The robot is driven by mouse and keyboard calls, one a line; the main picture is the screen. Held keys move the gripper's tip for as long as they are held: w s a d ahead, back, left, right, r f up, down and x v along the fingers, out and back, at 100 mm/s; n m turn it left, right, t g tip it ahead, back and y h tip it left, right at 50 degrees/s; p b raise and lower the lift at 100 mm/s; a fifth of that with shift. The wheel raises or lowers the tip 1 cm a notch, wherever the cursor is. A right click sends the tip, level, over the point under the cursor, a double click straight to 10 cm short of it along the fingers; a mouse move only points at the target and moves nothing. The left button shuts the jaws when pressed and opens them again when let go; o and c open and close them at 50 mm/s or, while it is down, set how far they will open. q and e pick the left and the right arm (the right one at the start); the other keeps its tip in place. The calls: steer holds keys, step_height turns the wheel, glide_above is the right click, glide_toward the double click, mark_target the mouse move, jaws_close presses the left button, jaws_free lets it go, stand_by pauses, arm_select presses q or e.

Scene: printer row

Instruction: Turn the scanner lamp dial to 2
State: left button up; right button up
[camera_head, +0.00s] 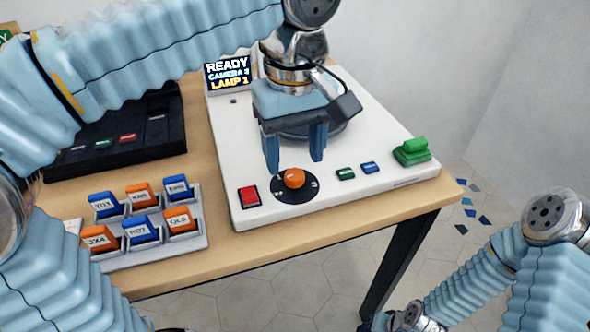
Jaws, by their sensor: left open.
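The scanner lamp dial is an orange knob (294,178) on a round black plate (282,194) with white marks, on the front part of the white scanner (382,138). A small screen (228,73) at its back left reads READY, CAMERA 3, LAMP 1. My left gripper (295,165) hangs over the scanner with its two fingers pointing down, open and empty. The fingertips appear just above and behind the orange knob; I cannot tell if they touch it. My right arm is at the lower right; its gripper is not clearly visible.
A red button (249,196) is left of the dial; a green button (345,174) and a blue button (370,167) are right of it. A green block (412,151) sits at the scanner's right corner. A grey tray (200,238) holds several labelled blocks. A black device (170,130) stands behind.

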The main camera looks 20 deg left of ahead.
mark_target(295, 174)
arm_select(q)
steer(key=shift+f, duration=1.6)
steer(key=shift+c, duration=0.4)
steer(key=c, duration=1)
